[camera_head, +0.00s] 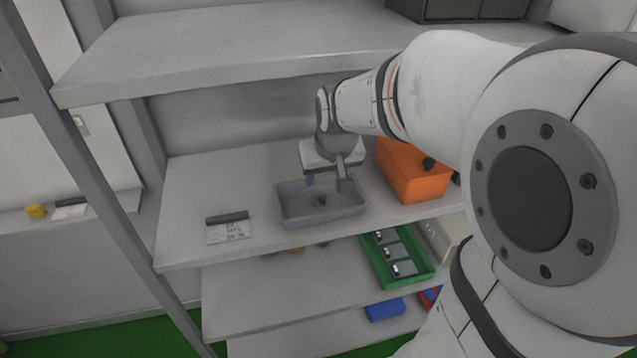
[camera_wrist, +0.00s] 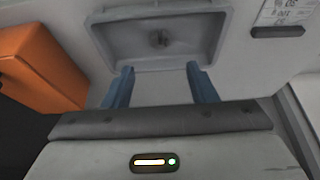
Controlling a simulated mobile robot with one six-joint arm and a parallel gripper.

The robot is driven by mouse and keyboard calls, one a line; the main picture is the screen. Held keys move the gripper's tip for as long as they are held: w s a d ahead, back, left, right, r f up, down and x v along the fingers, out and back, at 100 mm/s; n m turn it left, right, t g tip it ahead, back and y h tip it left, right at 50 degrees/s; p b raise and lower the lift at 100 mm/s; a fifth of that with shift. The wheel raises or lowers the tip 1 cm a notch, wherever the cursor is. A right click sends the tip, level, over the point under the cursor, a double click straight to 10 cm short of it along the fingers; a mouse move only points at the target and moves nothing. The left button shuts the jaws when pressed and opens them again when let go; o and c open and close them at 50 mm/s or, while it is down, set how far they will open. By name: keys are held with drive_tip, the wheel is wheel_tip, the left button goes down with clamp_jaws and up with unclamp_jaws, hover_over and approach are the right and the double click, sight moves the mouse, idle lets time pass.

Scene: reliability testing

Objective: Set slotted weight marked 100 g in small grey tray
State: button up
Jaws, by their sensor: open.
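The small grey tray (camera_head: 290,215) stands on the middle shelf. A small dark grey piece, probably the slotted weight (camera_head: 321,201), lies on the tray's floor; its 100 g marking cannot be read. In the wrist view the weight (camera_wrist: 158,38) sits near the middle of the tray (camera_wrist: 160,65). My gripper (camera_wrist: 160,80) is open with nothing between its blue fingers, which are apart from the weight. In the head view my gripper (camera_head: 327,178) is at the tray's back edge, partly hidden by my wrist.
An orange bin (camera_head: 412,178) stands right of the tray, close to my arm. A label card with a dark holder (camera_head: 228,228) lies to the left. A green tray (camera_head: 372,255) with several dark items is on the shelf below.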

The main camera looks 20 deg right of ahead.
drive_tip(key=s+g, duration=0.2)
drive_tip(key=s, duration=1.4)
drive_tip(key=shift+s+a+f, duration=0.3)
drive_tip(key=shift+a+f, duration=0.05)
drive_tip(key=shift+f, duration=0.05)
